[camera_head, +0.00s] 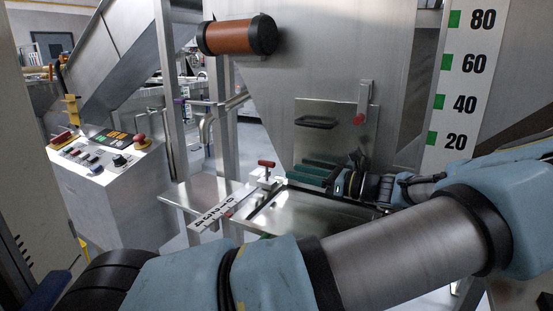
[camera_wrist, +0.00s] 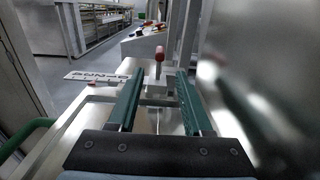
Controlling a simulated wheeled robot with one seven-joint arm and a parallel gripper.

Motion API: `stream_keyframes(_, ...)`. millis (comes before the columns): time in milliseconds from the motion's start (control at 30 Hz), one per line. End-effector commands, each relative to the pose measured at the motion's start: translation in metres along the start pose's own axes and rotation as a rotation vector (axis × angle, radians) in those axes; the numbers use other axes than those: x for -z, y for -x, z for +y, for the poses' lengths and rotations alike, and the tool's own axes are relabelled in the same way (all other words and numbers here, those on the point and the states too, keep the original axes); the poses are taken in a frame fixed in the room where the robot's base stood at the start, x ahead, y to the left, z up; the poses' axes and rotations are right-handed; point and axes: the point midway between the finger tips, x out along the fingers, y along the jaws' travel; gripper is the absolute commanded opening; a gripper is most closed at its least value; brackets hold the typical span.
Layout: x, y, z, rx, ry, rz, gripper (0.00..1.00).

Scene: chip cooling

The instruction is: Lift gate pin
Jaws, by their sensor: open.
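In the wrist view the red-topped pin (camera_wrist: 159,54) appears straight ahead, between the fingertips in the picture. My gripper (camera_wrist: 160,72) is open, with its two green fingers spread and nothing between them. In the head view my gripper (camera_head: 299,173) is to the right of the pin, pointing left towards it, apart from it. The steel gate plate (camera_head: 337,130) is upright behind my gripper, with a dark slot handle.
A numbered scale strip (camera_head: 213,217) lies left of the pin. A lever with a red knob (camera_head: 359,118) is beside the plate. A control panel (camera_head: 101,146) stands at left. A brown cylinder (camera_head: 237,36) hangs above. The hopper wall (camera_wrist: 265,70) is close on the right.

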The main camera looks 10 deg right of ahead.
Motion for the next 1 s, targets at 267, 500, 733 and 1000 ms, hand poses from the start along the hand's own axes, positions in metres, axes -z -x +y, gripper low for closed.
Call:
stream_keyframes(267, -0.011, -0.020, 0.001, 0.000, -0.001, -0.005, 0.50)
stream_keyframes(500, -0.005, -0.033, 0.001, 0.001, 0.002, -0.004, 0.50)
stream_keyframes(733, -0.007, -0.072, 0.001, -0.001, 0.002, -0.005, 0.50)
stream_keyframes(1000, -0.006, -0.116, 0.001, 0.001, 0.003, -0.004, 0.50)
